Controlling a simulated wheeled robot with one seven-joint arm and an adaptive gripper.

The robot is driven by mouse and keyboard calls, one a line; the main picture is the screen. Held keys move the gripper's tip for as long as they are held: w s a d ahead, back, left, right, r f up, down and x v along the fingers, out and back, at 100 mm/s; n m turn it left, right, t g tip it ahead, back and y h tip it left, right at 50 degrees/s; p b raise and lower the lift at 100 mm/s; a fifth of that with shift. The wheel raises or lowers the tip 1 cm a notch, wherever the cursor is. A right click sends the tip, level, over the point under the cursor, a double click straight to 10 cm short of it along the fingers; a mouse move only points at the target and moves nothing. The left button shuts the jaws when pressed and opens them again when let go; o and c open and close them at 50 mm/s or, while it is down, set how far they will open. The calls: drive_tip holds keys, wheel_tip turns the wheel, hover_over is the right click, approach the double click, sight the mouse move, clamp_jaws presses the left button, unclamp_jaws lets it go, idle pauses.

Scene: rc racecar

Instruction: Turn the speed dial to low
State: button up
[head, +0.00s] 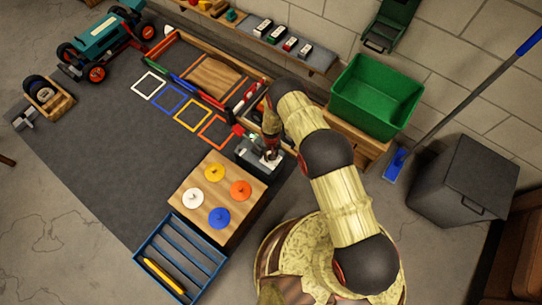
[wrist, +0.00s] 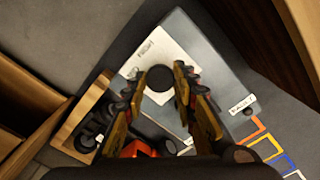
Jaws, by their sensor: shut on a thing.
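The speed dial is a round black knob (wrist: 160,79) on a pale plate (wrist: 160,48) of a grey control box (wrist: 215,62). The plate carries small lettering at its far end, too small to read surely. My gripper (wrist: 159,75) has one finger on each side of the dial and is shut on it. The dial's pointer position cannot be made out. In the head view the grey box (head: 248,155) sits behind the wooden block with coloured discs, and my gripper (head: 271,154) is down on its top, hiding the dial.
The wooden block (head: 196,220) with coloured discs and a blue tray (head: 150,242) stand in front. A wooden box (head: 177,35) with marker-like items lies behind. A green bin (head: 340,95) is to the right. The grey mat (head: 95,130) is mostly clear.

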drive_tip(key=o, duration=1.2)
drive_tip(key=shift+r, duration=0.1)
wheel_tip(320, 180, up, 12)
drive_tip(key=shift+f, duration=0.1)
idle(0.4)
